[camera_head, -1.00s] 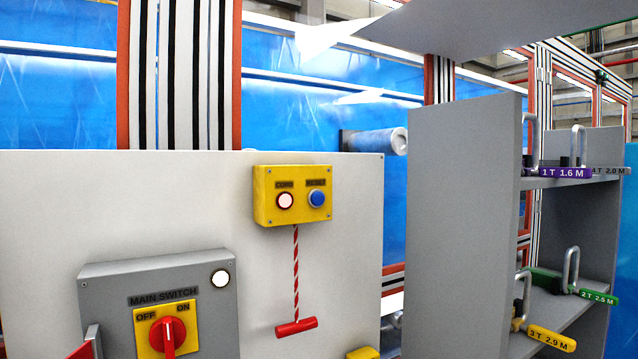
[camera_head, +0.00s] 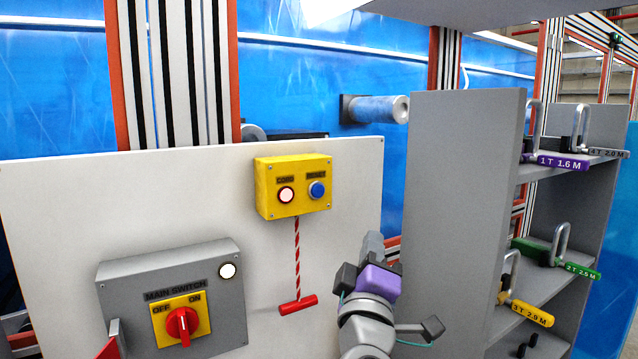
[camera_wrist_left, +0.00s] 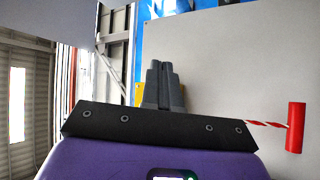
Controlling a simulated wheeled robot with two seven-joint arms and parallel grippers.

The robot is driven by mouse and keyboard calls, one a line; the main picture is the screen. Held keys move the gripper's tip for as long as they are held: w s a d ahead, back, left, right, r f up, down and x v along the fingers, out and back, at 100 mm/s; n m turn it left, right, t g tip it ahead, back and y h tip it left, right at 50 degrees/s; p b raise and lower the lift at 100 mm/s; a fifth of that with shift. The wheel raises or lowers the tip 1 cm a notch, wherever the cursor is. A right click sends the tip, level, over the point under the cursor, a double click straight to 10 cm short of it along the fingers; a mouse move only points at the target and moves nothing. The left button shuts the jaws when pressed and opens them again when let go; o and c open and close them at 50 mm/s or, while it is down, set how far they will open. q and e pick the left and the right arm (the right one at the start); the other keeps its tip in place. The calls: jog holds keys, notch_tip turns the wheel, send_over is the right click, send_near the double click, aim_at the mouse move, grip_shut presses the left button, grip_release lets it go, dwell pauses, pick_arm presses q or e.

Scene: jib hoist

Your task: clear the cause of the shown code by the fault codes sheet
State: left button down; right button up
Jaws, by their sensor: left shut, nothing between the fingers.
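The grey main switch box (camera_head: 225,310) has a red knob (camera_head: 182,323) between OFF and ON, and a pale lamp (camera_head: 228,271). My left gripper (camera_head: 374,243) is shut and empty, right of the handle and apart from it. No code or sheet is readable.
A grey shelf unit (camera_head: 455,200) stands at the right. It holds shackle-like items with purple (camera_head: 563,162), grey (camera_head: 608,153), green (camera_head: 582,270) and yellow (camera_head: 532,313) tags. Its near side wall is close to my left arm. A metal roller (camera_head: 378,109) sticks out behind the panel.

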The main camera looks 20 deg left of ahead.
aim_at(318, 191)
pick_arm(q)
jog(key=s+a+r+n+y, duration=0.1)
jog(key=s+r+n, duration=0.1)
jog(key=r, duration=0.4)
jog(key=shift+s+a+t, duration=0.15)
jog(key=shift+s+t, duration=0.25)
jog(key=shift+s, duration=0.35)
jog(key=shift+w, duration=0.1)
jog(key=shift+w+a, duration=3.05)
jog(key=shift+a, duration=0.1)
jog(key=shift+w+a, duration=0.3)
jog(key=shift+w+a, duration=0.35)
jog(key=shift+s+d, duration=0.55)
jog(key=shift+s, duration=0.1)
